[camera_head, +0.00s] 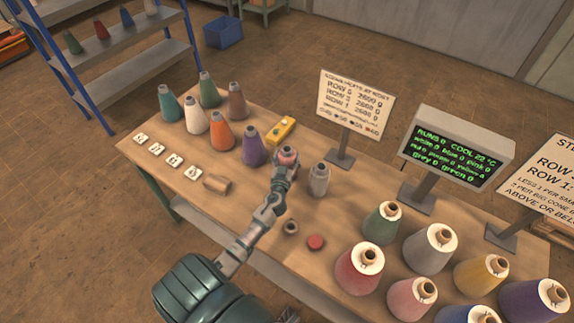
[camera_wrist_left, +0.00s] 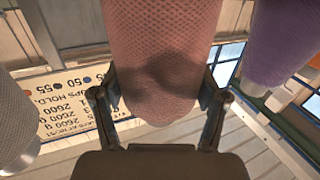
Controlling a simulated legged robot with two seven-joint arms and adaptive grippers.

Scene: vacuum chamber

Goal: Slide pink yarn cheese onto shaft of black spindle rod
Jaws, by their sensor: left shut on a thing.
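My left gripper (camera_head: 286,165) is over the middle of the table. It is shut on a pink yarn package (camera_head: 288,155), of which only a small part shows in the head view. In the left wrist view the pink yarn package (camera_wrist_left: 162,50) fills the space between the two fingers of the gripper (camera_wrist_left: 160,95), and its rounded lower end shows. Another pink cone (camera_head: 408,302) stands at the front right of the table. I cannot make out a black spindle rod in either view. My right gripper is not clearly seen.
On the wooden table (camera_head: 260,205), several cones stand at the back left, with a purple cone (camera_head: 254,148) close to my gripper. A grey cone (camera_head: 319,180) stands just right of it. Several large cones crowd the right end, below the signs and a display (camera_head: 455,150).

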